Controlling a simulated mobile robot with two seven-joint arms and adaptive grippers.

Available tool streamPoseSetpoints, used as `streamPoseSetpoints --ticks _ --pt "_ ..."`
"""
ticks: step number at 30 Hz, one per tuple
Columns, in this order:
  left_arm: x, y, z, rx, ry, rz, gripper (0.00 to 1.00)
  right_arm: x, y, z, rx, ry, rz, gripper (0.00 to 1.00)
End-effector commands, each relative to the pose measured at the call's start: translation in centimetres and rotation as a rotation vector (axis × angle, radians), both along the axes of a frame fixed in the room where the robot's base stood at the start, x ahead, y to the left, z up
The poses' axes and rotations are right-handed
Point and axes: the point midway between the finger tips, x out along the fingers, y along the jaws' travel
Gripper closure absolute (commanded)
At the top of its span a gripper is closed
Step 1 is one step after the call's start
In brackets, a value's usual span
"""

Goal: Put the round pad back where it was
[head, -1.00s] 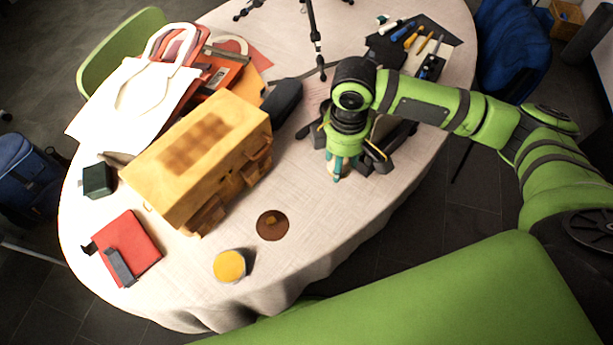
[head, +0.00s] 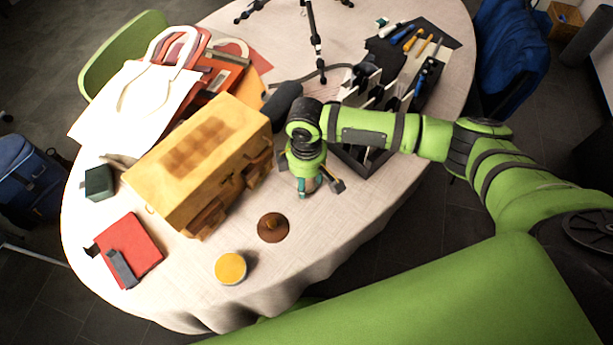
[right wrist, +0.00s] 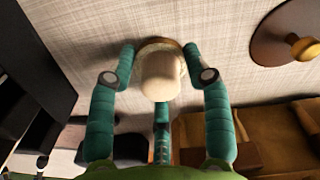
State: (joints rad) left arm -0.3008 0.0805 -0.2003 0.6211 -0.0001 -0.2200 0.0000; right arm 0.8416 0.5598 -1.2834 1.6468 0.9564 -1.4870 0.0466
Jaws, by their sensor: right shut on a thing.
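My right gripper (head: 303,188) points down over the table, right of the wooden chest. In the right wrist view its fingers (right wrist: 160,62) are shut on a round pad (right wrist: 160,76) with a pale rounded top and a tan round rim. In the head view my gripper mostly hides this pad. I cannot tell whether it touches the cloth. A brown disc (head: 273,232) with a knob lies on the table left of and nearer than my gripper; it also shows in the right wrist view (right wrist: 268,38), apart from my fingers. My left gripper is not in view.
The wooden chest (head: 190,150) stands left of my gripper. A black divided organizer (head: 375,160) is to the right, under my forearm. A yellow-topped jar (head: 230,267) and a red book (head: 130,245) stand nearer. Bare cloth lies around the disc and toward the near right edge.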

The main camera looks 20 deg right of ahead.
Motion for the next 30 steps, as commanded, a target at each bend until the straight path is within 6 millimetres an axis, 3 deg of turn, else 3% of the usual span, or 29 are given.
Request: streamPoseSetpoints --ticks 5,6,7,20,30 --pt "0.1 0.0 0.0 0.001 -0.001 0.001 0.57 0.0 0.0 -0.3 0.0 0.0 -0.001 0.77" --pt "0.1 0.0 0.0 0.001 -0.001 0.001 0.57 0.0 0.0 -0.3 0.0 0.0 -0.001 0.35" --pt "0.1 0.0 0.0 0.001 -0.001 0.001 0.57 0.0 0.0 -0.3 0.0 0.0 -0.001 0.27" --pt "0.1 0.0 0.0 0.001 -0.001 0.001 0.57 0.1 0.0 0.4 0.001 -0.002 0.0 0.27" --pt "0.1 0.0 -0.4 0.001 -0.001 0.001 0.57 0.2 0.0 6.9 0.002 -0.005 0.0 0.27"
